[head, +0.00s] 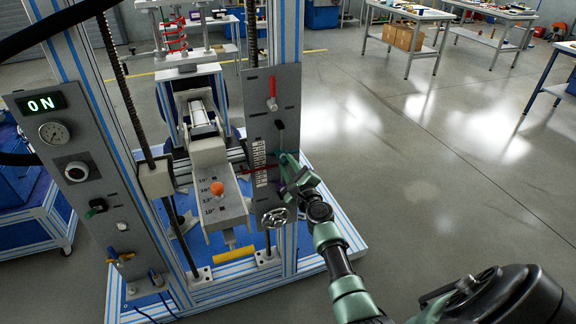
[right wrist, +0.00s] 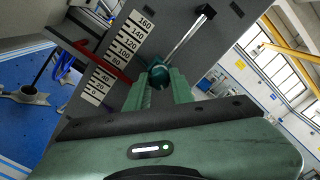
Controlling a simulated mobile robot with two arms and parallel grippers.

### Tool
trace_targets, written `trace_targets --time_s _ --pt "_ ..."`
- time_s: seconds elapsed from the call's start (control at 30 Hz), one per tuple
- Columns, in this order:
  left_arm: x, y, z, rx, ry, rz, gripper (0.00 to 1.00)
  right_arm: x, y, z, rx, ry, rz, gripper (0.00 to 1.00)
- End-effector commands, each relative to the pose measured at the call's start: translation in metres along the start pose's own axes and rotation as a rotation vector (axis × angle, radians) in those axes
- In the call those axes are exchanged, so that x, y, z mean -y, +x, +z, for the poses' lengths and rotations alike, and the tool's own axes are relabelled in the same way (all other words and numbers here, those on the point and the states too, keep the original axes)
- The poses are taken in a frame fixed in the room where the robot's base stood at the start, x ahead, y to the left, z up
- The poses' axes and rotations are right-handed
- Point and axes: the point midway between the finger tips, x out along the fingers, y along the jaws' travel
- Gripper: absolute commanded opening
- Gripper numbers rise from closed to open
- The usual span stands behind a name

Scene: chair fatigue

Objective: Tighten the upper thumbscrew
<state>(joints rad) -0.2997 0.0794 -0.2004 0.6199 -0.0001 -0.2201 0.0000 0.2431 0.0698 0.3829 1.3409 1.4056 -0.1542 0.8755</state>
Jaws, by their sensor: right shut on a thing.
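My right gripper (head: 287,172) is at the machine's right-hand grey panel (head: 285,92), beside the vertical scale. In the right wrist view its two green fingers (right wrist: 161,92) are shut on a rounded teal knob (right wrist: 160,76). I cannot tell for certain that this knob is the upper thumbscrew. A metal rod lever (right wrist: 188,38) with a black tip runs up and right from near the knob. The gripper hides the knob in the head view. My left gripper is not in view.
A white scale (right wrist: 122,57) and a red pointer arm (right wrist: 88,60) are close to the fingers. A red-handled lever (head: 272,92) sits above and a handwheel (head: 274,217) below on the panel. The floor (head: 400,180) to the right is clear.

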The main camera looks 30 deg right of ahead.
Motion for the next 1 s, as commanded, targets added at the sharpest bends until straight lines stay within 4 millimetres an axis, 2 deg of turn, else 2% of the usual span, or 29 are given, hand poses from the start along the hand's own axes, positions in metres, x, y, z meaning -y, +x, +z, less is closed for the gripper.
trace_targets --time_s 0.17,0.2,0.27,0.57,0.67,1.0 --pt "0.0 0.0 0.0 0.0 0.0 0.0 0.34 -0.001 0.0 -0.001 -0.001 0.002 0.002 0.0" --pt "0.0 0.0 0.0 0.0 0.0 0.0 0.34 -0.001 0.0 -0.001 -0.001 0.002 0.002 0.28" --pt "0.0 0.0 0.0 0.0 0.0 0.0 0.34 -0.001 0.0 0.0 -0.001 0.002 0.002 0.45" --pt "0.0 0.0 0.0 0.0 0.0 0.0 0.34 0.0 -0.001 0.0 0.0 0.0 0.001 0.45" --pt "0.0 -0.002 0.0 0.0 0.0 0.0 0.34 -0.001 -0.006 0.0 -0.001 0.001 0.002 0.45" --pt "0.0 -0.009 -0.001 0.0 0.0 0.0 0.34 -0.001 -0.061 -0.001 -0.002 0.0 0.002 0.45"
